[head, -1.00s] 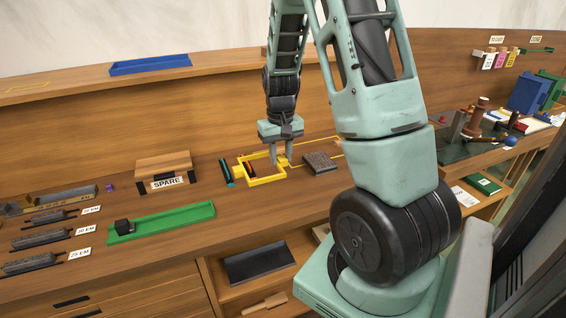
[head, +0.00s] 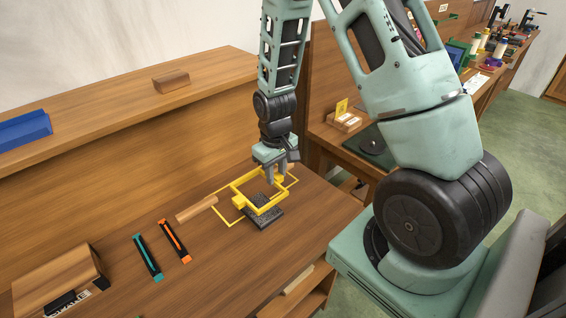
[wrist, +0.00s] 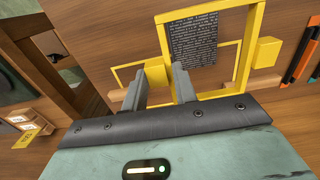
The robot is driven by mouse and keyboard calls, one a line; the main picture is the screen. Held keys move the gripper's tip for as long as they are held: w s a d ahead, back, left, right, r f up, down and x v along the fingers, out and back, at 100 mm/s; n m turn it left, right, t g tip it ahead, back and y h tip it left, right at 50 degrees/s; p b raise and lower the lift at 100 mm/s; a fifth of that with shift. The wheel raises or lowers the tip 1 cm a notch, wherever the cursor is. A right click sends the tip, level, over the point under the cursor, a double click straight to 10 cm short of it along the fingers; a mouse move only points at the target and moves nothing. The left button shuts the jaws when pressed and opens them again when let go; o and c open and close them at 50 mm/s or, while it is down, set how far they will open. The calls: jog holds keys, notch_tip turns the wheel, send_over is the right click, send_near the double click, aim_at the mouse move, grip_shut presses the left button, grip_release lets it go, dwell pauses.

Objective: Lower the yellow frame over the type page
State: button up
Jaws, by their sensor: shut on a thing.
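My gripper (head: 275,178) is shut on a tab of the yellow frame (head: 239,202), at the frame's far right side. The frame is held above the table, roughly level. The dark grey type page (head: 265,218) lies on the table below it and sticks out past the frame's near side. In the wrist view the fingers (wrist: 158,88) grip the yellow frame (wrist: 246,45) at one side. The type page (wrist: 194,40) shows through the frame's opening, toward its upper left part. The fingertips partly hide the gripped tab.
A thin yellow outline (head: 226,220) surrounds the page area on the table. A wooden block (head: 197,208) lies at its left. A teal strip (head: 148,257) and an orange strip (head: 175,241) lie further left. The table's front edge is near the page.

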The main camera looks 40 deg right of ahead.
jog(key=shift+f+b, duration=2.45)
jog(key=shift+f, duration=0.65)
jog(key=shift+f+b, duration=0.3)
jog(key=shift+f, duration=0.1)
jog(key=o, duration=1.1)
jog(key=shift+o, duration=0.2)
notch_tip(320, 180, up, 17)
jog(key=b, duration=0.2)
jog(key=shift+r, duration=0.2)
jog(key=shift+a, duration=0.1)
